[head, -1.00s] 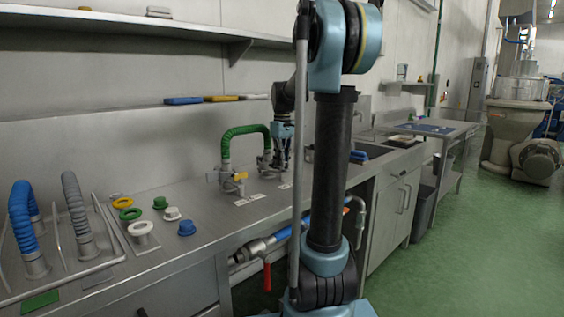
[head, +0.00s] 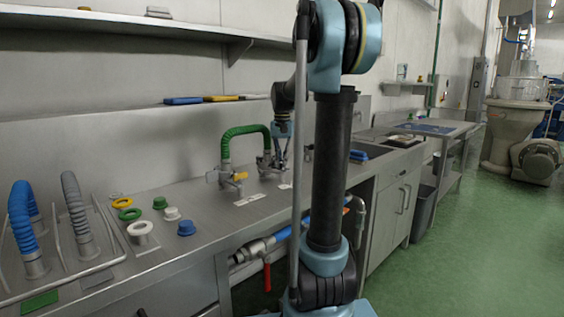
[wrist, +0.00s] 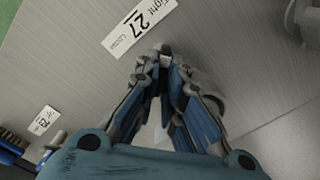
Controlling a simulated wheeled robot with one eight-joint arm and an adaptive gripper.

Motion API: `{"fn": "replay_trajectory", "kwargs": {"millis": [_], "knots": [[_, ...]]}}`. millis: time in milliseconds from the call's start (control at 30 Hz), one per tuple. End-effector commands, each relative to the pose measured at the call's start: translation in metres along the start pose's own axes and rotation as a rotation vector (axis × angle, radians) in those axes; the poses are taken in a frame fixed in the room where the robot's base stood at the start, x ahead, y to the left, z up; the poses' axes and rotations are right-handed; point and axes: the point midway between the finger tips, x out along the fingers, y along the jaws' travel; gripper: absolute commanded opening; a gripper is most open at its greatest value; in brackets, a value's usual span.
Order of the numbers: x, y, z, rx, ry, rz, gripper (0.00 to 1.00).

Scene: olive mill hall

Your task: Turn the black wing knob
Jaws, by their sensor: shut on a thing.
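My gripper (head: 279,160) is at the right-hand fitting (head: 264,163) of the green hose on the steel counter. In the wrist view its blue fingers (wrist: 164,58) are closed together low over the counter, beside a label reading "Right 27" (wrist: 139,27). The black wing knob cannot be made out in either view; the fingers hide what they grip. The green hose (head: 243,130) arches from this fitting to a left-hand fitting (head: 226,178) with yellow handles.
A rack with blue (head: 22,222) and grey hoses (head: 75,205) stands farther left. A shelf (head: 200,103) runs along the wall. A brush (wrist: 14,141) shows in the wrist view.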

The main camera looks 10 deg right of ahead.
Motion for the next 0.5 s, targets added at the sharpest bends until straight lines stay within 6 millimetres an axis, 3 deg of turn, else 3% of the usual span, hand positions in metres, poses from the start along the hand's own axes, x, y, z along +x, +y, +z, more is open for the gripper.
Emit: {"fn": "replay_trajectory", "kwargs": {"millis": [500], "knots": [[0.0008,-0.0012,-0.0001,0.449,0.001,-0.003,0.00]]}}
